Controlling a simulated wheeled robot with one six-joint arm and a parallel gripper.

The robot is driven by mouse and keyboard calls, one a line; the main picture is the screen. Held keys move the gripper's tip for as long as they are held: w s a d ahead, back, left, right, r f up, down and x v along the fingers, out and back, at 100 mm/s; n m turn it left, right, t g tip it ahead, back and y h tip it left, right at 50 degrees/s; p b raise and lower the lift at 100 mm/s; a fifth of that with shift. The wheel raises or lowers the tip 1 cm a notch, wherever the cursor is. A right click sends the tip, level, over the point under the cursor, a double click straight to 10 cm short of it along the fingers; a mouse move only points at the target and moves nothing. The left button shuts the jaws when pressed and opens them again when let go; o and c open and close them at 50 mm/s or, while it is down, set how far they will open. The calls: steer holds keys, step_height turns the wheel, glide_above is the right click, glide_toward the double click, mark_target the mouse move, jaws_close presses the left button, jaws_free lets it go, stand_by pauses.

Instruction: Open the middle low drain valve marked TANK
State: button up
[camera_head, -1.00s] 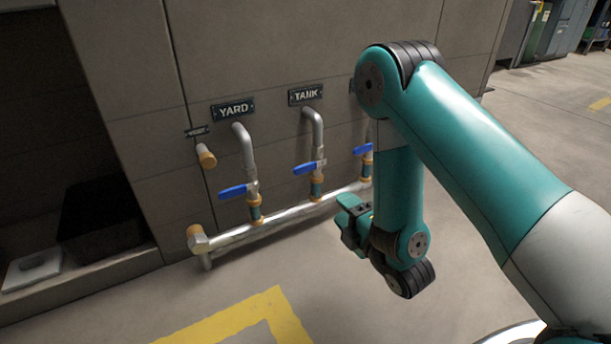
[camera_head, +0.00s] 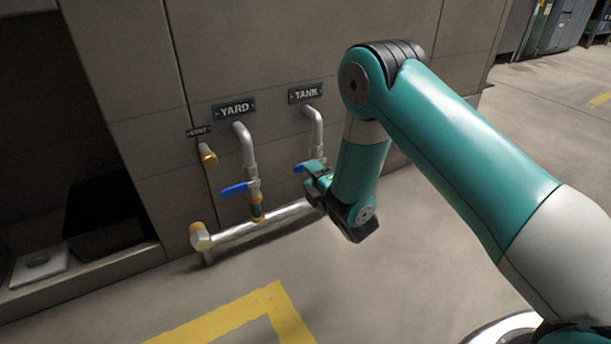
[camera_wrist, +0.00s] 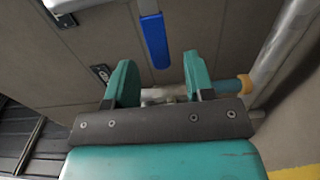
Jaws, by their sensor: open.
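The TANK sign (camera_head: 306,94) is in the middle of the head view. Under it a grey pipe (camera_head: 317,125) bends down to a valve with a blue lever (camera_head: 299,168). My gripper (camera_head: 312,175) is in front of that valve and hides most of its body and part of the lever. In the wrist view my gripper (camera_wrist: 160,78) is open and empty. A blue lever (camera_wrist: 155,40), apparently the TANK one, lies beyond the fingertips, between their lines. I see no contact.
The YARD valve's blue lever (camera_head: 236,189) is to the left, under the YARD sign (camera_head: 235,108). A horizontal manifold pipe (camera_head: 262,222) runs low along the wall. The third valve is hidden by my arm. The floor in front is clear, with a yellow line (camera_head: 225,318).

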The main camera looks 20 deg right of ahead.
steer(key=shift+p+x, duration=1.65)
steer(key=shift+x, duration=0.2)
jaws_close()
